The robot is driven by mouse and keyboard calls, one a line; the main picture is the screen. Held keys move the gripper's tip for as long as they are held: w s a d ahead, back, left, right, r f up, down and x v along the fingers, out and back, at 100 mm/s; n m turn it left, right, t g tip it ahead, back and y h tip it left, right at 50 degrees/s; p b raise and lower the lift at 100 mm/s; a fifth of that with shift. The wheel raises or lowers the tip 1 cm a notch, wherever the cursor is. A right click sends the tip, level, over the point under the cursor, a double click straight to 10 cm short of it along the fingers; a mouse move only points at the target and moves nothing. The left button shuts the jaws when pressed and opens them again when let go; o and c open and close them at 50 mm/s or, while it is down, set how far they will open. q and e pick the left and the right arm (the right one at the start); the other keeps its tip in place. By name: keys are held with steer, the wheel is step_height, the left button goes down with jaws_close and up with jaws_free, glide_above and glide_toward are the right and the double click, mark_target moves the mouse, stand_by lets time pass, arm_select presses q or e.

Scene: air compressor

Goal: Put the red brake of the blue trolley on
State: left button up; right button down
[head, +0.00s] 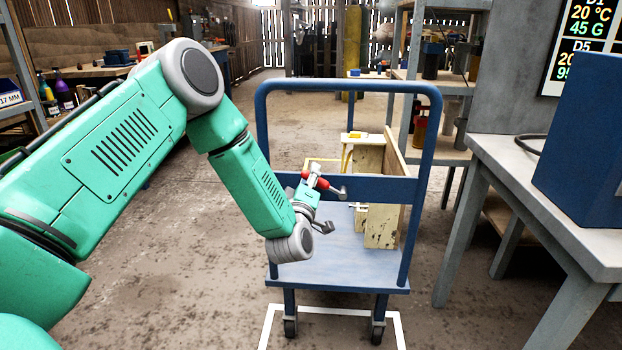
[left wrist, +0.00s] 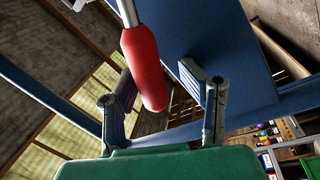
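The blue trolley (head: 346,188) stands in the middle of the head view, its tall handle frame facing me. The red brake (head: 318,182) is a short red grip on a pale lever, at the trolley's crossbar. My left gripper (head: 333,210) is at the crossbar, close to the brake. In the left wrist view the red grip (left wrist: 147,65) hangs down from the top, its end seen between the two spread fingers of my left gripper (left wrist: 162,92). The fingers are apart, and I cannot tell whether either touches the grip. My right gripper is not in view.
A worn wooden box (head: 383,225) stands on the trolley bed. A white outline (head: 398,325) marks the floor around the front wheels. A grey table (head: 520,165) with a blue case (head: 580,140) stands at right. Shelves (head: 440,85) stand behind. Floor between my arm and the table is mostly clear.

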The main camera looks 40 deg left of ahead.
arm_select(q)
steer(key=shift+w+d, duration=0.1)
steer(key=shift+d, duration=0.15)
